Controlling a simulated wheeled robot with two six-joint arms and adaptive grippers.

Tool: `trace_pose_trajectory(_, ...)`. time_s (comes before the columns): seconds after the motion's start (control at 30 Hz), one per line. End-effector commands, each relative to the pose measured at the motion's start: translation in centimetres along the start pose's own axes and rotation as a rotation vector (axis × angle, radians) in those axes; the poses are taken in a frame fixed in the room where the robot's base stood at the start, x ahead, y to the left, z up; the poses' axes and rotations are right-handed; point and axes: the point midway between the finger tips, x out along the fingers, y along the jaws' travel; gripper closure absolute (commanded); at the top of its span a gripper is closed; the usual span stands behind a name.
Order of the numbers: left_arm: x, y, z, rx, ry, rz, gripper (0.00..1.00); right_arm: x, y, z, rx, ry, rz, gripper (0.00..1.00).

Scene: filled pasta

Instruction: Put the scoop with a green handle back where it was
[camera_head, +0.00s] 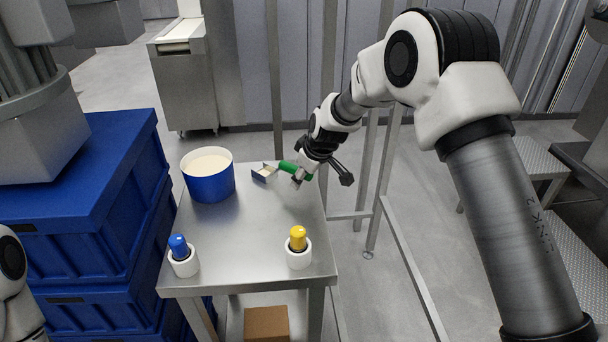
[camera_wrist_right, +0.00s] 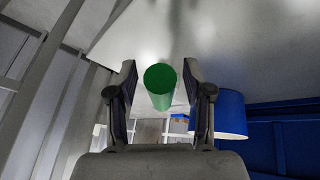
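The scoop has a green handle (camera_head: 289,168) and a small pale, box-like head (camera_head: 264,173) with a dark blue side. It is at the back of the steel table, right of the blue tub; whether it rests on the tabletop is unclear. My right gripper (camera_head: 302,174) is at the handle's right end. In the right wrist view, the green handle (camera_wrist_right: 160,86) stands between the two fingers of my open right gripper (camera_wrist_right: 160,80), with a narrow gap on each side. The scoop head (camera_wrist_right: 179,124) shows partly beyond the handle. My left gripper is out of view.
A blue tub (camera_head: 208,186) with pale contents stands at the table's back left. White cups with a blue-topped (camera_head: 178,246) and a yellow-topped (camera_head: 298,238) object stand at the front corners. The steel table (camera_head: 240,235) is clear in the middle. Blue crates (camera_head: 90,200) are stacked left.

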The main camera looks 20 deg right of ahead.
Motion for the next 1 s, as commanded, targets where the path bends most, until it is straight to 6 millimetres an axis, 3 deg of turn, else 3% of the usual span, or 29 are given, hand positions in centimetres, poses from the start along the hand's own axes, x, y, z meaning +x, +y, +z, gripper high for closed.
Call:
trace_pose_trajectory(0.17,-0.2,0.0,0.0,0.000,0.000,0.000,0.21,-1.2,0.1,-0.2,0.000,0.002,0.001,0.49)
trace_pose_trajectory(0.6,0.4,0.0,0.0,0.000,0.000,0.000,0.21,-11.2,0.1,-0.2,-0.001,0.003,0.000,0.49)
trace_pose_trajectory(0.73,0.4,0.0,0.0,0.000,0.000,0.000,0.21,-12.2,0.1,-0.2,0.000,0.002,0.000,0.49)
trace_pose_trajectory(1.0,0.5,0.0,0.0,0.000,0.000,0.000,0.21,-12.2,0.1,-0.1,0.001,0.002,0.000,0.49)
